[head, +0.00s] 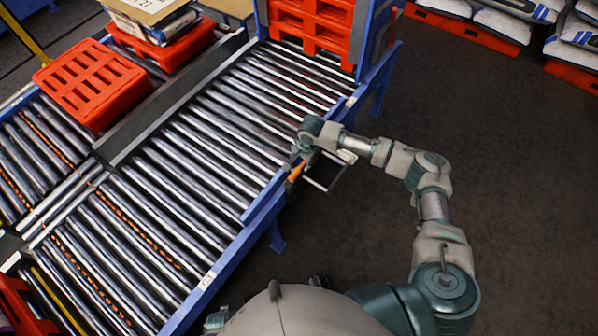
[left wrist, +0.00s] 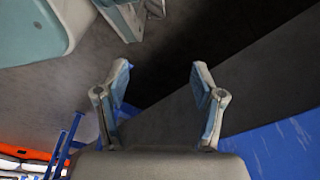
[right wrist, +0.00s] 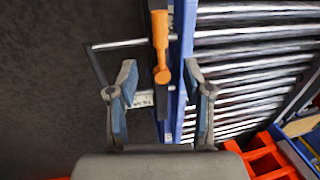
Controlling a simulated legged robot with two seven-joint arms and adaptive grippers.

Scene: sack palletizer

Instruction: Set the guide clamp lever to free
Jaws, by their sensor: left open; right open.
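The guide clamp lever is an orange handle (right wrist: 161,45) with a rounded end, beside the blue conveyor rail (right wrist: 182,70). In the right wrist view it lies ahead of my open right gripper (right wrist: 161,78), lined up between the two fingertips. I cannot tell whether either finger touches it. In the head view the orange lever (head: 296,172) shows partly under my right gripper (head: 302,160) at the rail's outer side. A white label (right wrist: 143,99) with small lettering sits near the lever, partly covered by a finger. My left gripper (left wrist: 160,78) is open and empty.
A metal bar frame (head: 328,174) sticks out from the rail by the lever. The roller conveyor (head: 190,170) fills the left. Red pallets (head: 92,82) lie on it, with more red pallets (head: 312,22) at its far end.

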